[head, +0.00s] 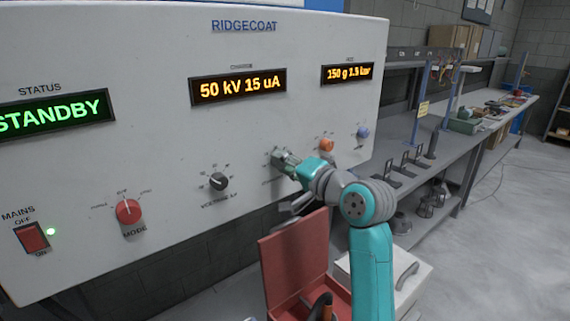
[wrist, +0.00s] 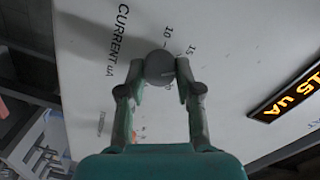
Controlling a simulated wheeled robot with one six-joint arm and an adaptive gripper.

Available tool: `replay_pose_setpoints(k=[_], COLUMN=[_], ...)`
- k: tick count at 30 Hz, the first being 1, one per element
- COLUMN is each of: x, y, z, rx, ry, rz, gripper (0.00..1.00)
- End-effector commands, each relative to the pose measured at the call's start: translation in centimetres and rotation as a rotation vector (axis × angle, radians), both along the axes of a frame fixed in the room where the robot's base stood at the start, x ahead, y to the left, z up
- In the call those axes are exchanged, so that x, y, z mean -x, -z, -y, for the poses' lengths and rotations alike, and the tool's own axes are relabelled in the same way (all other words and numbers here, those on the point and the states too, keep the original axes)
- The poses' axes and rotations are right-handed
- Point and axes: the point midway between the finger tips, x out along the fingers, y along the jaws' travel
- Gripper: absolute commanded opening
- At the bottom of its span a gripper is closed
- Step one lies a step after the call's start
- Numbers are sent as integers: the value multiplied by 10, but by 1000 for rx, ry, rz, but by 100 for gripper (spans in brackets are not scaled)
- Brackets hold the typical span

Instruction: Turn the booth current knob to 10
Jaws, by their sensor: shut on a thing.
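The booth current knob (wrist: 160,64) is a dark round knob on the white panel, under the label CURRENT uA, in the wrist view. My gripper (wrist: 160,76) is shut on it, one finger on each side. Scale marks 10 and 15 show beside the knob; its pointer cannot be made out clearly. In the head view my gripper (head: 282,160) meets the panel and mostly hides the knob. The charge display (head: 238,86) reads 50 kV 15 uA, and its edge (wrist: 290,93) shows in the wrist view.
On the panel, a black voltage knob (head: 218,181) and a red mode knob (head: 128,211) are to the left. An orange knob (head: 326,145) and a blue knob (head: 363,133) are close on the right. An open red box (head: 293,262) stands below my arm.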

Motion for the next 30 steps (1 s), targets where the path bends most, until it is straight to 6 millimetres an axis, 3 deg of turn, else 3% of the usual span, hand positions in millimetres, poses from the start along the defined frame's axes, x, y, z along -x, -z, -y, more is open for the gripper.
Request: replay_pose_setpoints(k=[30], x=[1], y=[1], z=[-3], rx=[768], ry=[-3], rz=[516], gripper=[0])
